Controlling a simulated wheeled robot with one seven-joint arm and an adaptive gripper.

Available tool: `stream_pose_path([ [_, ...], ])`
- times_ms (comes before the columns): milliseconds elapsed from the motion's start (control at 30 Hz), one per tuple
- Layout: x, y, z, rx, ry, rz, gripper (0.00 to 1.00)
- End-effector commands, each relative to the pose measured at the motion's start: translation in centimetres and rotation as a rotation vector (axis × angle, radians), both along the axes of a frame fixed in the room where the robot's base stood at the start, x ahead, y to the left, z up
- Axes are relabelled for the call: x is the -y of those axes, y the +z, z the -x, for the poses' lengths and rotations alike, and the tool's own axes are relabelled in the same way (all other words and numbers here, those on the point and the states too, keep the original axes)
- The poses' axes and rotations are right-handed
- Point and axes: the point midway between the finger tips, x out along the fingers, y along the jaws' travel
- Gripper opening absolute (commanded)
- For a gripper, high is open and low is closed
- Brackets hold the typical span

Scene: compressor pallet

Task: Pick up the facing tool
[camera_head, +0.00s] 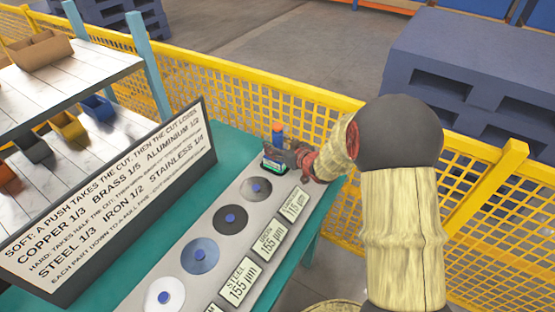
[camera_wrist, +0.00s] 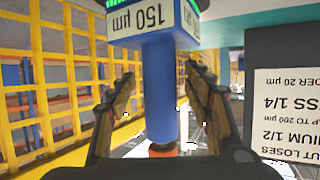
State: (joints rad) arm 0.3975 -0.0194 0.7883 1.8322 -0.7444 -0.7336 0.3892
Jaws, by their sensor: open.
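The facing tool stands upright at the far end of the grey panel in the head view, its blue handle (camera_head: 278,138) topped with orange above a dark, green and white body. In the wrist view, which looks upside down, its blue handle (camera_wrist: 160,95) runs between my fingers, with the "150 µm" label at the picture's top and the orange end at the bottom. My gripper (camera_wrist: 163,92) is open, one finger on each side of the handle, with visible gaps. In the head view my gripper (camera_head: 303,157) is beside the tool, partly hidden by my wrist.
The grey panel (camera_head: 206,285) on a teal table carries several round discs with blue centres and small readout plates. A dark-framed sign (camera_head: 120,195) stands along its left. A yellow mesh fence (camera_head: 230,95) runs behind, with dark blue pallets (camera_head: 470,65) beyond it.

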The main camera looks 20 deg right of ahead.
Motion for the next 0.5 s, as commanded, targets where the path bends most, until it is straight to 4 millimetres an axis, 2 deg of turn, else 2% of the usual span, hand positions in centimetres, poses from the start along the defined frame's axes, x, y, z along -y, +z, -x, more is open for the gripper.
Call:
stream_pose_path([
  [200,0.01,0.11,-0.26,0.002,-0.001,0.001,0.51],
  [500,0.01,0.08,-0.22,0.001,-0.001,0.001,0.35],
])
